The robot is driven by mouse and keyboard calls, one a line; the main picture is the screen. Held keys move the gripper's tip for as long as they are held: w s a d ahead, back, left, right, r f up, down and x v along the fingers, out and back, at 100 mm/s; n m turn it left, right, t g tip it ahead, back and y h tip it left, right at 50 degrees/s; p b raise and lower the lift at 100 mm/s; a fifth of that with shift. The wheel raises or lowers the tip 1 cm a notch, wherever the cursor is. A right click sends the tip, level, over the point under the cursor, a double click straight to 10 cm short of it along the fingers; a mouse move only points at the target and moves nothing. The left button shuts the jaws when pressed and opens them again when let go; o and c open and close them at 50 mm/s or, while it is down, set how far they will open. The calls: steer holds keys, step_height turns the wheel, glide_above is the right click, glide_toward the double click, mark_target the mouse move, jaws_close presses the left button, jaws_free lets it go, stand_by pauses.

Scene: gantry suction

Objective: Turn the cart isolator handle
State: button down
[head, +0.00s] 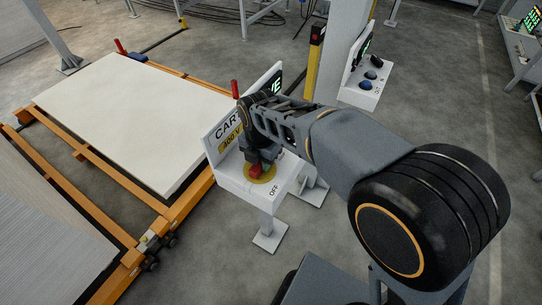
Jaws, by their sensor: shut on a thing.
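The cart isolator is a white box (234,184) on a short post, with a back panel (216,138) reading "CART" and "400 V". A red handle (256,172) stands on a yellow disc (269,176) on the box top. "OFF" is printed near the front right edge. My gripper (255,166) reaches down from above and is shut on the red handle. The gripper and arm hide part of the handle and of the panel behind, so the handle's exact angle is hard to tell.
A large white slab (130,115) lies on an orange cart frame (125,182) to the left. A grey stack (40,245) stands at the lower left. A second white control post (362,94) with blue buttons stands behind, near a yellow-black post (314,65). Floor (205,265) in front is clear.

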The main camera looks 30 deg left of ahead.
stand_by(0.4)
steer(key=c, duration=0.9)
jaws_free()
steer(key=shift+r, duration=0.1)
step_height(320, 180, up, 14)
steer(key=shift+f, duration=0.2)
